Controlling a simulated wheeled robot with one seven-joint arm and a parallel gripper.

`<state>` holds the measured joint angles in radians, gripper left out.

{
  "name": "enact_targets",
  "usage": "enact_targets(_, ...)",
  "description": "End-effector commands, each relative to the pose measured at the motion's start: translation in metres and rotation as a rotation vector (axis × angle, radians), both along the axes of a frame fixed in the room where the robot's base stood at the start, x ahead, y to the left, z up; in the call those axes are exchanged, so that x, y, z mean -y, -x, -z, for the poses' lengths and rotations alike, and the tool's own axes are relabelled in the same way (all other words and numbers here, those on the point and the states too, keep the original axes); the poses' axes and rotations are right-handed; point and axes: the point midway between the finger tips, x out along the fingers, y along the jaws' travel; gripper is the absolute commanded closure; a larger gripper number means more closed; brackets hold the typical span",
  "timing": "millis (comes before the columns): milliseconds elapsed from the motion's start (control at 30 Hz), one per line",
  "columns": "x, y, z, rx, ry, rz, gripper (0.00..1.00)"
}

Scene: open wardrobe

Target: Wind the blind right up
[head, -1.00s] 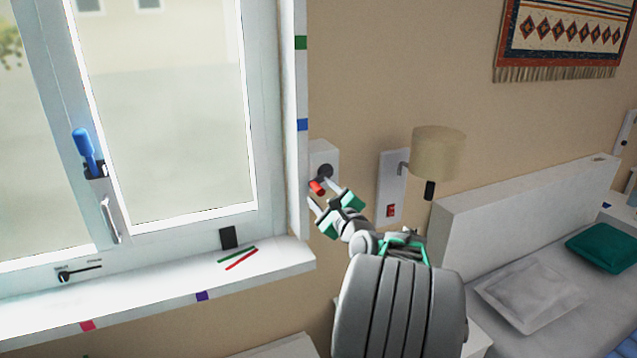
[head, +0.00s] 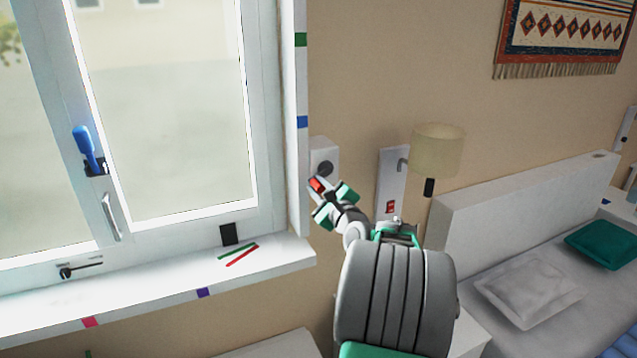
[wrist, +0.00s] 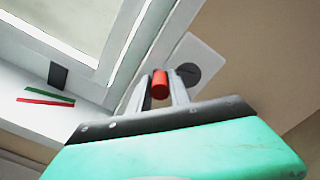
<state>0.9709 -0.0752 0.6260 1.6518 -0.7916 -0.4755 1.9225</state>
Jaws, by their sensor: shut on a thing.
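A white winder box (head: 322,150) with a dark round hub (head: 325,168) is on the wall just right of the window frame. Its red crank knob (head: 317,185) is below and left of the hub. My gripper (head: 321,188) is shut on the red knob; the wrist view shows the knob (wrist: 160,84) between the two fingers, with the winder box (wrist: 196,58) behind. The blind itself does not show; the visible window panes (head: 165,100) are uncovered.
A wall lamp (head: 438,150) and a white plate with a red switch (head: 390,207) are close right of my gripper. The window sill (head: 150,296) lies left, with red and green strips. A bed (head: 530,220) stands at the right.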

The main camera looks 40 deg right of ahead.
Motion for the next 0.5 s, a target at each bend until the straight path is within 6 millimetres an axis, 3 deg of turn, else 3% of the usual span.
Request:
enact_targets(300,0.000,0.000,0.001,-0.001,0.000,-0.001,0.84)
enact_targets(500,0.009,0.003,0.017,-0.002,-0.002,0.001,0.84)
